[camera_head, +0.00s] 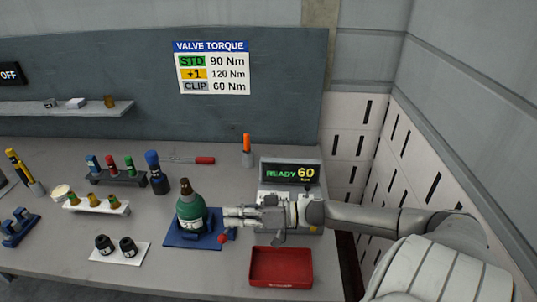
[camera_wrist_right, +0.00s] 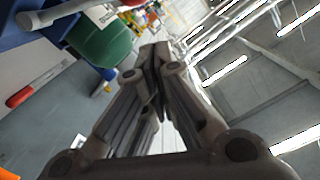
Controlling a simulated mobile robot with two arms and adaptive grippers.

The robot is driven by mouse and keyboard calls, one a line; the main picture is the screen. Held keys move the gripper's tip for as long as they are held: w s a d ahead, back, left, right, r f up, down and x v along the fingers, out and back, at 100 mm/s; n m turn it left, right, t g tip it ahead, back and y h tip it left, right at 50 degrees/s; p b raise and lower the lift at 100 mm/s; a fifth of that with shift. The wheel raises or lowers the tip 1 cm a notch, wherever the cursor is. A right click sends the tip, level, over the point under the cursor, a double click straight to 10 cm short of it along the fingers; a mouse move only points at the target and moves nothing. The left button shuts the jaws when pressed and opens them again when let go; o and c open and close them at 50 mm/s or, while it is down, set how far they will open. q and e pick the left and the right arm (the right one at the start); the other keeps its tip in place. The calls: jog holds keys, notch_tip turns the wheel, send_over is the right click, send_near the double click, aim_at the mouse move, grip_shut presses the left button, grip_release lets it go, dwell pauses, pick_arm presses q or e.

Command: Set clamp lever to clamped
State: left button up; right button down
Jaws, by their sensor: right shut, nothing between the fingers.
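A green cylinder (camera_head: 190,213) with a brown valve top (camera_head: 186,187) stands upright on a blue base (camera_head: 178,240). A red ball knob (camera_head: 222,238), apparently the clamp lever's end, shows at the base's right side; the rest of the lever is hard to make out. My right gripper (camera_head: 228,215) reaches in from the right, shut and empty, its tips close beside the cylinder and just above the knob. In the right wrist view the shut fingers (camera_wrist_right: 155,55) point toward the green cylinder (camera_wrist_right: 100,42), and a grey bar (camera_wrist_right: 55,13) crosses in front of it. My left gripper is out of view.
A red tray (camera_head: 281,268) lies in front of my right arm. A display reading READY 60 (camera_head: 290,172) stands behind it. A white mat (camera_head: 120,259) with two black parts, a rack of coloured items (camera_head: 118,180) and a red-handled tool (camera_head: 204,160) are also on the bench.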

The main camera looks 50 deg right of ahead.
jog(key=v, duration=1)
jog(key=shift+d+r+b, duration=0.2)
jog(key=shift+r+b, duration=0.1)
jog(key=shift+r, duration=0.15)
